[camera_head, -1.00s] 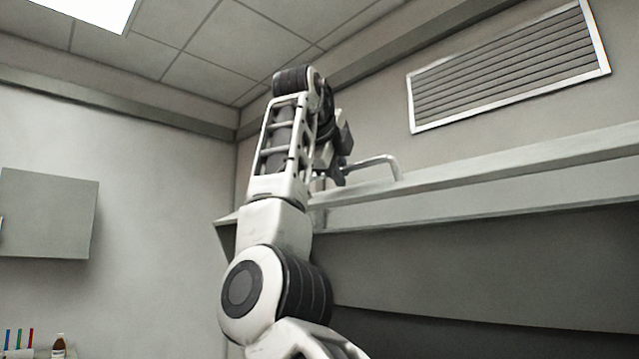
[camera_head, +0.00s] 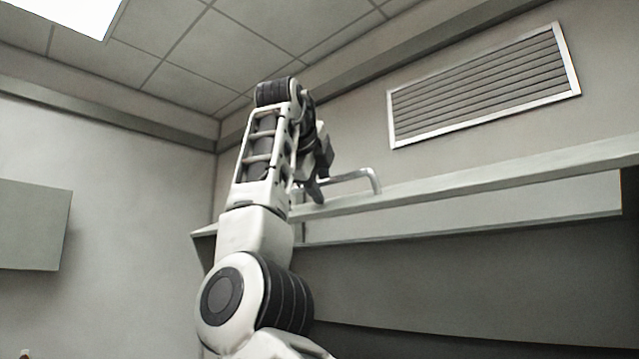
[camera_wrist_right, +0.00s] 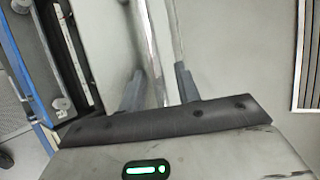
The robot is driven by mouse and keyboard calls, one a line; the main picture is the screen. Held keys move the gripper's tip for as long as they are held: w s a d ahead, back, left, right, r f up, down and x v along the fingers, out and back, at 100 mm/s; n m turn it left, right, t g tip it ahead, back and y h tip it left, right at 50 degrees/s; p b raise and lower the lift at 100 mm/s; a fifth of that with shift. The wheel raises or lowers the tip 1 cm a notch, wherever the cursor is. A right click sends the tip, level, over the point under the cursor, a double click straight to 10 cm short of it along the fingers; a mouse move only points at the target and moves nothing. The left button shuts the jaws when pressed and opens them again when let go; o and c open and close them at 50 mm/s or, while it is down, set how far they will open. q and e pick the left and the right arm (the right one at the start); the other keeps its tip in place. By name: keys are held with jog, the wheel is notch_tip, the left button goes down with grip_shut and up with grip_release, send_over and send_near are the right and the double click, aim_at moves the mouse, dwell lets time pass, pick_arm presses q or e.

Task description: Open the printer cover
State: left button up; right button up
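The printer cover (camera_head: 470,232) shows as a long grey panel across the right half of the head view, with a dark area below it. A bent metal handle (camera_head: 372,180) stands on its upper edge. My right gripper (camera_head: 318,190) is at the handle's left end, partly hidden by my own arm. In the right wrist view, its two dark fingers (camera_wrist_right: 158,88) stand apart, with a shiny metal bar (camera_wrist_right: 150,50) running between them. I see no clear grip on the bar. My left gripper is in neither view.
A slatted vent (camera_head: 485,85) is on the wall behind the cover. A grey wall box (camera_head: 32,225) hangs at the left. A blue-edged frame (camera_wrist_right: 25,75) is at the left of the right wrist view. The space above the cover looks clear.

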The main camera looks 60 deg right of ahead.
jog(key=v, duration=1.5)
jog(key=shift+a, duration=0.4)
jog(key=shift+r, duration=0.15)
